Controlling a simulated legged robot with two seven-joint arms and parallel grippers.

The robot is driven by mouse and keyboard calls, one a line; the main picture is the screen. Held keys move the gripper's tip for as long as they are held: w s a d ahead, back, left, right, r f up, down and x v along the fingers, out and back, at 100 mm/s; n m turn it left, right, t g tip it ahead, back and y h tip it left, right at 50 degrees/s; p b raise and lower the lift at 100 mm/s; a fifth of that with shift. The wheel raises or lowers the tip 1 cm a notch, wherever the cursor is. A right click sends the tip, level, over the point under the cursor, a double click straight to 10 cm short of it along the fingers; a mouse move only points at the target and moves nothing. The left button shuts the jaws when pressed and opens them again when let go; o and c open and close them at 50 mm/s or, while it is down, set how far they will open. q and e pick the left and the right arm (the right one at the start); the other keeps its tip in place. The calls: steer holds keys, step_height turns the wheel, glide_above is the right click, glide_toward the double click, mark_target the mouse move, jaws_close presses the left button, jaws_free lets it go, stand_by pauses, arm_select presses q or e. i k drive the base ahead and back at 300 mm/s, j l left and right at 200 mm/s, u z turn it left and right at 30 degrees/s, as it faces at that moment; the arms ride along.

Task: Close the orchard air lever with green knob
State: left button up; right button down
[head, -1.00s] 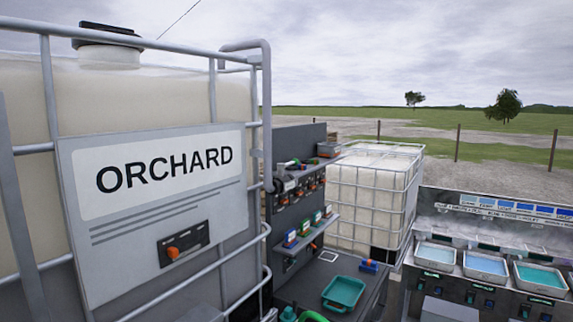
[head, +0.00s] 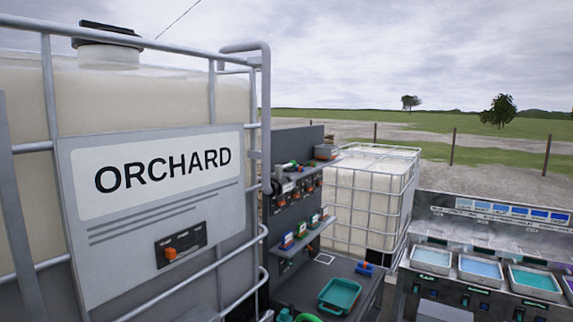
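A large caged tote stands at the left with a white label reading ORCHARD (head: 163,168). On its grey plate is a small dark panel (head: 193,238) with an orange knob (head: 170,254). A lever with a green knob (head: 290,165) appears small on the upper shelf of the dark panel beyond the tote; I cannot tell its exact position. Neither of my grippers is in view.
A dark bench right of the tote holds a teal tray (head: 339,295). A second caged tote (head: 370,200) stands behind it. At the right, a station has several trays of blue-green liquid, one here (head: 480,270). The tote's metal cage bars (head: 253,130) stand close.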

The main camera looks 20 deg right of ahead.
mark_target(292, 164)
steer(key=i+l+u, duration=0.2)
steer(key=l, duration=0.7)
steer(key=i+l+u, duration=0.2)
steer(key=l, duration=0.65)
steer(key=l+u, duration=0.15)
steer(key=l, duration=0.75)
